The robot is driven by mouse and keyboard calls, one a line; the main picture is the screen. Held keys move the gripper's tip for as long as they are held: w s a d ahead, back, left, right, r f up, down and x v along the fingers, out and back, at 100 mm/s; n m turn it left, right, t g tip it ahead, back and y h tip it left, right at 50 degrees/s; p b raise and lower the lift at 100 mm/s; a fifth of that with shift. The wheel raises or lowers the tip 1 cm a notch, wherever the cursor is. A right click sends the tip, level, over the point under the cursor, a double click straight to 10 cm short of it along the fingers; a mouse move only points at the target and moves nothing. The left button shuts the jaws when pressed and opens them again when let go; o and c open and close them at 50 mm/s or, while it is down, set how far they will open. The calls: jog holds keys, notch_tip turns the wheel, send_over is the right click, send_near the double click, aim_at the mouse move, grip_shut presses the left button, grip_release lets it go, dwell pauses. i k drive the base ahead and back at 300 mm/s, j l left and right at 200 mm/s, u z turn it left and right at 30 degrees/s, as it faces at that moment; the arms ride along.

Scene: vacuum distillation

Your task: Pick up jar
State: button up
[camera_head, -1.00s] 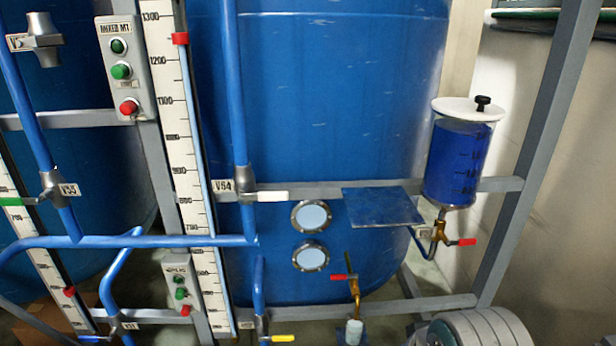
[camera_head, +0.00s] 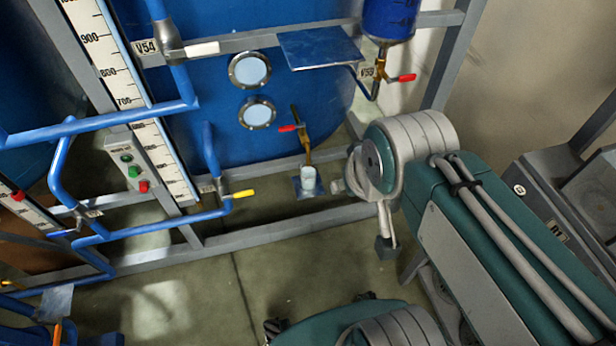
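A small pale, whitish jar (camera_head: 308,178) stands upright on a small blue plate (camera_head: 297,189) low at the frame of the blue tank. It is right below a brass tap (camera_head: 305,148) with a red handle. My arm (camera_head: 430,170) reaches in from the right, and its grey-banded joint is to the right of the jar, apart from it in the picture. I cannot clearly make out my gripper's fingers, nor whether they are open or shut. The jar does not appear to be held by anything.
A grey frame rail (camera_head: 270,232) runs along the floor in front of the tank. Blue pipes with a yellow-handled valve (camera_head: 238,194) are on the left. A blue shelf plate (camera_head: 322,48) sits above the tap. The floor (camera_head: 215,290) in front is largely clear.

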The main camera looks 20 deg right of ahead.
aim_at(307, 175)
jog(key=z, duration=0.25)
jog(key=j+z, duration=0.7)
jog(key=z, duration=0.2)
jog(key=j+z, duration=0.45)
jog(key=k+j, duration=0.1)
jog(key=j, duration=0.25)
jog(key=k+j+z, duration=0.1)
jog(key=j, duration=0.25)
jog(key=k+j, duration=0.1)
jog(key=j, duration=0.25)
jog(key=k+j+z, duration=0.1)
jog(key=j, duration=0.25)
